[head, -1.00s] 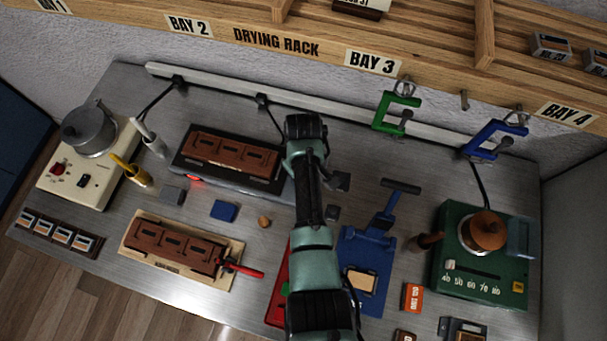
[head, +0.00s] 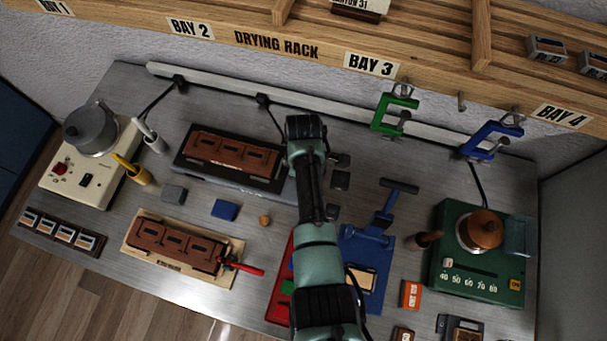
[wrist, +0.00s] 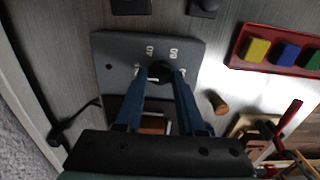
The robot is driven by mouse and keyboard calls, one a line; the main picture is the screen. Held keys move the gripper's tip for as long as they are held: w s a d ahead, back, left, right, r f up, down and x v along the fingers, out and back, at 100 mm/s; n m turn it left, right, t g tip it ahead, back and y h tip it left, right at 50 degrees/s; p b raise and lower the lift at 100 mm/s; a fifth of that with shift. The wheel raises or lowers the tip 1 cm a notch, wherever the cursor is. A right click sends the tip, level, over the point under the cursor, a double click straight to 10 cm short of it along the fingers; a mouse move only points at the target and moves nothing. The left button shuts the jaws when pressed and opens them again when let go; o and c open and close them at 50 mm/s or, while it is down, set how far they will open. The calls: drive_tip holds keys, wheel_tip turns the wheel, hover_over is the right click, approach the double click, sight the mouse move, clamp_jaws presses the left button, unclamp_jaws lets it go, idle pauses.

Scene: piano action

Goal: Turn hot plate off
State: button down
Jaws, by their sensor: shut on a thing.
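The hot plate (head: 232,187) is a low dark slab at the back middle of the bench, with a brown sectioned block (head: 233,154) on top. In the head view no light glows on its front. My arm covers its right end. In the wrist view its grey control face (wrist: 118,62) shows the numbers 40 and 60 around a black knob (wrist: 158,67). My gripper (wrist: 163,76) has its two blue fingers on either side of this knob and is shut on it. The fingers hide part of the dial, so the knob's exact setting is unclear.
A cream heater (head: 75,178) with a grey pot stands at left. A green heater (head: 450,285) with a copper-coloured pot stands at right. A red tray (wrist: 240,55) of coloured blocks and a small cork (wrist: 217,103) lie near the dial. The drying rack (head: 277,44) spans the back.

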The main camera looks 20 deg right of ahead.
drive_tip(key=shift+w, duration=0.1)
idle(0.3)
drive_tip(key=c, duration=0.5)
unclamp_jaws()
drive_tip(key=shift+r, duration=0.15)
wheel_tip(320, 180, up, 13)
drive_tip(key=shift+f+b, duration=0.1)
drive_tip(key=shift+b, duration=0.65)
